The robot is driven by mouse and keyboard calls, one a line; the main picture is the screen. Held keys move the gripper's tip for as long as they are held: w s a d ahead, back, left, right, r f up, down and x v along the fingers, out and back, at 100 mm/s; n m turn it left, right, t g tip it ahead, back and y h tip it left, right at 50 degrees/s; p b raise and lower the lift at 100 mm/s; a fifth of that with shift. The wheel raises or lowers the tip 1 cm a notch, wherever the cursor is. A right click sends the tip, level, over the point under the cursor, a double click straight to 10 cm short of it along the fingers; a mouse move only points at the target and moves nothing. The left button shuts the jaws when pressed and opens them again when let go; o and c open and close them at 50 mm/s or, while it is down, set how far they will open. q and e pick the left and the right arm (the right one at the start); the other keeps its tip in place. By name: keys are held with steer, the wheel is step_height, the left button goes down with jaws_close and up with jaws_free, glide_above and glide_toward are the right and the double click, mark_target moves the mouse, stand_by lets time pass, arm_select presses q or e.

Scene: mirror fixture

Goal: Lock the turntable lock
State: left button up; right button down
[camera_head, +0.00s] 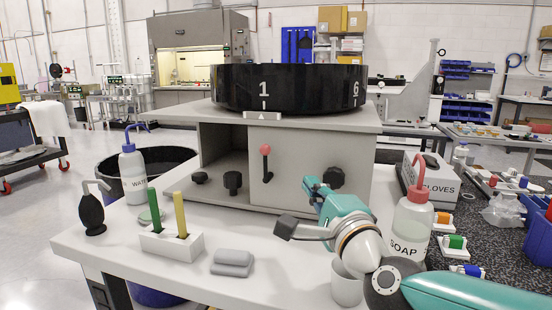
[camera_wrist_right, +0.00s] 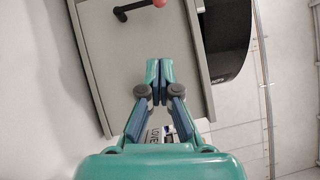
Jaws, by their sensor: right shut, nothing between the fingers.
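The turntable lock is a dark lever with a red ball knob (camera_head: 265,150) on the grey front panel of the fixture. The lever stands about upright with its ball at the top. The black turntable (camera_head: 290,88) sits on top of the fixture, with "1" above the white pointer tab (camera_head: 264,115) and "6" toward the right. My right gripper (camera_head: 312,184) is in front of the panel, right of and lower than the lever, apart from it. It is shut and empty. In the right wrist view its fingertips (camera_wrist_right: 158,76) meet, and the red ball (camera_wrist_right: 160,3) shows at the top edge.
A black star knob (camera_head: 334,178) is on the panel behind my right gripper. A soap bottle (camera_head: 412,222) and a white cup (camera_head: 347,285) stand close to my right arm. A water bottle (camera_head: 132,172), a white block with two strips (camera_head: 172,245) and a grey block (camera_head: 232,263) are further left.

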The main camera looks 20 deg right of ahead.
steer(key=w+a, duration=0.1)
steer(key=w, duration=0.3)
steer(key=w+r+p, duration=0.1)
steer(key=w, duration=0.3)
steer(key=w+a+p, duration=0.1)
steer(key=w, duration=0.3)
steer(key=shift+w+a+r, duration=0.2)
steer(key=shift+a+r, duration=0.1)
steer(key=shift+r, duration=0.1)
